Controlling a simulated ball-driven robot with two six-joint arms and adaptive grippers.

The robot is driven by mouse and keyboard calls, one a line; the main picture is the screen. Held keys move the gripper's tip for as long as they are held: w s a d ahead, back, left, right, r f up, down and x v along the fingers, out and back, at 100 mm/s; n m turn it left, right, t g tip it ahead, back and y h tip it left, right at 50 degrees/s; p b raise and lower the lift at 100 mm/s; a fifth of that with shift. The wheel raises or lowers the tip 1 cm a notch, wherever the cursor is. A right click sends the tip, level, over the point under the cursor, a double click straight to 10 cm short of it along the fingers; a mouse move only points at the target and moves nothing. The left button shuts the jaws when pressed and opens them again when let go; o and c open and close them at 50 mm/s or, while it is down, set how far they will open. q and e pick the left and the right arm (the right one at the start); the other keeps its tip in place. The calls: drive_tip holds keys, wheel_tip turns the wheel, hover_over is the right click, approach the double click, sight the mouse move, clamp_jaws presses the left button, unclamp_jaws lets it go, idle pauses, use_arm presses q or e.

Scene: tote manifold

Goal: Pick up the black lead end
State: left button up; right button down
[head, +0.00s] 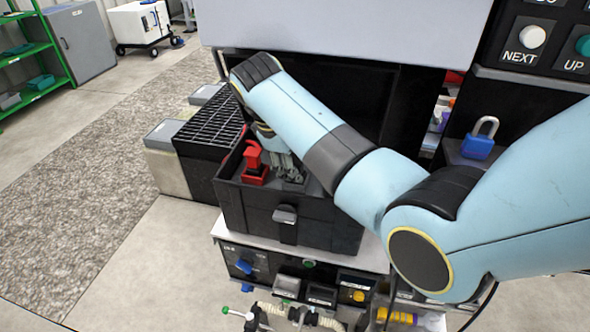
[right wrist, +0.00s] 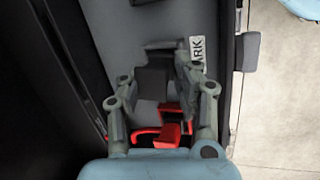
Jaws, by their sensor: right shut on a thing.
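My right gripper (head: 289,176) reaches down into an open black tote (head: 262,208). In the right wrist view its fingers (right wrist: 166,62) are closed around a dark block, which I take to be the black lead end (right wrist: 152,81). The fingers and arm hide much of it, and in the head view I cannot make it out. A red clamp-like part (head: 254,165) is in the tote just left of the gripper. It also shows in the right wrist view (right wrist: 170,132), close to the finger bases. My left gripper is not in view.
A black grated crate (head: 212,122) stands left of the tote. The tote rests on a white-topped unit (head: 375,259) with knobs and hoses. A blue padlock (head: 478,145) and a button panel (head: 540,40) are at the right. The floor at left is open.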

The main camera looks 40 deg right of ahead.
drive_tip(key=shift+w+d+r, duration=0.1)
drive_tip(key=shift+d+r, duration=0.1)
drive_tip(key=shift+d, duration=0.1)
